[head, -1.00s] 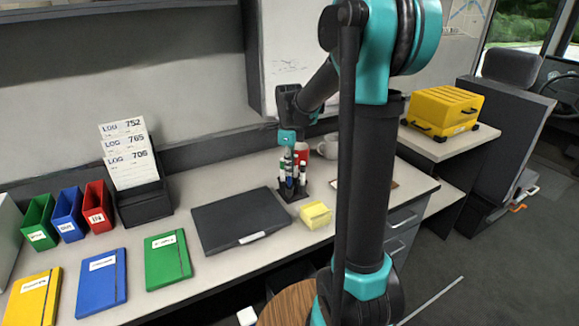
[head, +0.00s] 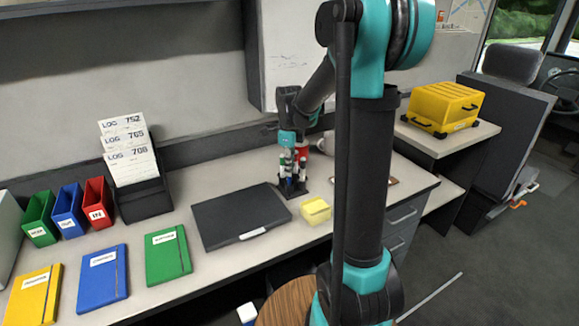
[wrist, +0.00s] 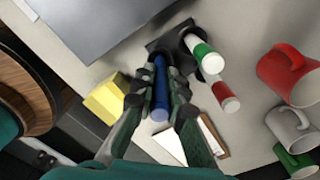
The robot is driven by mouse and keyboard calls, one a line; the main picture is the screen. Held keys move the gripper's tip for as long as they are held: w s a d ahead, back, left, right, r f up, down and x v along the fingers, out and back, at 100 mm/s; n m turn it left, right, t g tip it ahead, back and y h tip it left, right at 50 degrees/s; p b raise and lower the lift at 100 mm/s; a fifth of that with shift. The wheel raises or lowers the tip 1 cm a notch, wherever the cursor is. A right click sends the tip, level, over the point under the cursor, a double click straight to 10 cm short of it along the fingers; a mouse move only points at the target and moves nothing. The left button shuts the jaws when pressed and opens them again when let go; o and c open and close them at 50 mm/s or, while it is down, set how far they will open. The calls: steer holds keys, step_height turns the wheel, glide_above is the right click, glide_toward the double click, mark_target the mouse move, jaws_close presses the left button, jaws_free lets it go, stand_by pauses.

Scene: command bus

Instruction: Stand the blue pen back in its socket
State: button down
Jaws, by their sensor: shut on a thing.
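My gripper (wrist: 156,92) is shut on the blue pen (wrist: 160,86), which runs between its fingers in the wrist view. The pen's far end meets the edge of the dark pen holder (wrist: 158,46); I cannot tell whether it is inside a socket. A green-capped white pen (wrist: 207,58) and a red-capped white pen (wrist: 225,97) stand in the holder beside it. In the head view my gripper (head: 287,150) is directly above the holder (head: 291,192), with the pens crowded below it.
A yellow note block (head: 316,210) lies right of the holder and a closed black laptop (head: 240,216) left of it. A red mug (wrist: 284,72), a white mug (wrist: 290,128) and a green mug (wrist: 296,162) stand near the pens.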

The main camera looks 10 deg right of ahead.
steer(key=shift+f, duration=0.8)
steer(key=c, duration=1.5)
jaws_free()
steer(key=shift+r, duration=0.1)
step_height(320, 180, up, 12)
steer(key=shift+f, duration=0.1)
steer(key=s+d+f+n+t, duration=0.1)
steer(key=s+f+n, duration=0.4)
steer(key=s+n, duration=0.2)
steer(key=s+d+f+n+t, duration=0.1)
steer(key=s+f+n, duration=0.5)
steer(key=s+n, duration=0.1)
steer(key=s+d+f+n+t, duration=0.2)
steer(key=s+f+n, duration=0.3)
steer(key=s+n, duration=0.3)
steer(key=shift+f+n, duration=0.3)
steer(key=shift+n, duration=0.3)
